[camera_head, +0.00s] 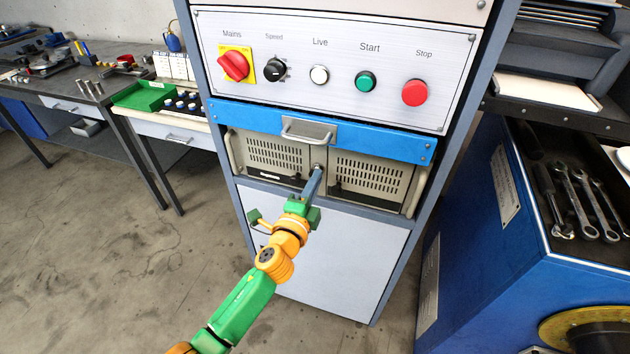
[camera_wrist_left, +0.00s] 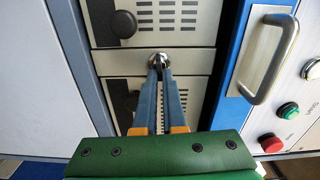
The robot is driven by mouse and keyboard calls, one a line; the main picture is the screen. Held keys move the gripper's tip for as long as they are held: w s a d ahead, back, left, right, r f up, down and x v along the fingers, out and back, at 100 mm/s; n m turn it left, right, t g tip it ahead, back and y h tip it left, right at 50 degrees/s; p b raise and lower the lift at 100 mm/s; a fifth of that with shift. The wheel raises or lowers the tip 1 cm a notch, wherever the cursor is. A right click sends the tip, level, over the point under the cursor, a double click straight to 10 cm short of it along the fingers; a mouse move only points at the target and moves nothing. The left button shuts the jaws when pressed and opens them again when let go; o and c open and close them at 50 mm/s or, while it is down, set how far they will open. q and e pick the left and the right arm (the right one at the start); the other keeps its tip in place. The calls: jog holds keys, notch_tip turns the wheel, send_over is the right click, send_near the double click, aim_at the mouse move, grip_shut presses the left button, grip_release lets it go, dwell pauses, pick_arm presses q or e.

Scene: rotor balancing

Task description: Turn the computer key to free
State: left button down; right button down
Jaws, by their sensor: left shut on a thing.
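The computer key sits in a round silver lock (camera_wrist_left: 158,62) on the strip between two beige vented computer units (camera_head: 268,153). The key is mostly hidden between the fingertips, so its angle cannot be read. My left gripper (camera_head: 317,172) reaches up to the lock from below, with its blue-grey fingers closed together on the key. In the left wrist view the left gripper (camera_wrist_left: 163,75) has its fingertips right at the lock. My right gripper is out of view.
A blue bar with a metal handle (camera_head: 308,131) runs just above the units. The control panel (camera_head: 440,60) with a red switch, knob and several buttons is above that. A blue machine with wrenches (camera_head: 585,205) stands at the right, workbenches at the left.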

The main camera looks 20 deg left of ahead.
pick_arm(q)
jog(key=shift+m, duration=0.5)
jog(key=c, duration=1)
grip_release()
jog(key=s, duration=0.7)
jog(key=shift+a, duration=0.15)
